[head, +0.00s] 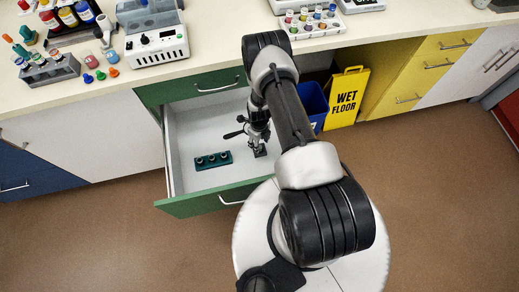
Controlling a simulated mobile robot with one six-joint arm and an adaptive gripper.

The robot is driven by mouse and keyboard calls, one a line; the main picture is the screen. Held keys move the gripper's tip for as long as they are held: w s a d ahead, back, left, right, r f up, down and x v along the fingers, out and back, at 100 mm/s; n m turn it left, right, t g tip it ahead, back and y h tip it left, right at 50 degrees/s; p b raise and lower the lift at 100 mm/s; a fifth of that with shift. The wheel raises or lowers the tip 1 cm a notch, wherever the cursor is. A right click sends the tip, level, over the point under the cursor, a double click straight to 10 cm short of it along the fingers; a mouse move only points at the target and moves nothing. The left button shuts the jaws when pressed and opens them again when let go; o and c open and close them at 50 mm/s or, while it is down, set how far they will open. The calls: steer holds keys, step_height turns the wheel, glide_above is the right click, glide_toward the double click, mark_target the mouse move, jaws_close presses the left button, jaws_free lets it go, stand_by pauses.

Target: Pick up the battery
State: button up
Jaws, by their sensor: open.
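I cannot surely make out the battery. A small dark teal block (213,161) with three round tops lies on the floor of the open green-fronted drawer (185,132); I cannot tell what it is. My gripper (260,151) points down inside the drawer, to the right of the teal block and apart from it. It is open. It is small and dark in the picture, and my arm covers the drawer's right side, so anything there or just under the fingers is hidden.
The drawer's green front (205,200) stands out over the brown floor. The counter (205,75) above holds a white device (155,45), bottles and racks. A blue bin (312,104) and a yellow wet floor sign (347,97) stand to the right of my arm.

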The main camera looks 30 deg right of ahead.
step_height(320, 180, down, 4)
steer(key=shift+f+b, duration=0.15)
steer(key=shift+b, duration=0.6)
steer(key=shift+c, duration=0.2)
jaws_close()
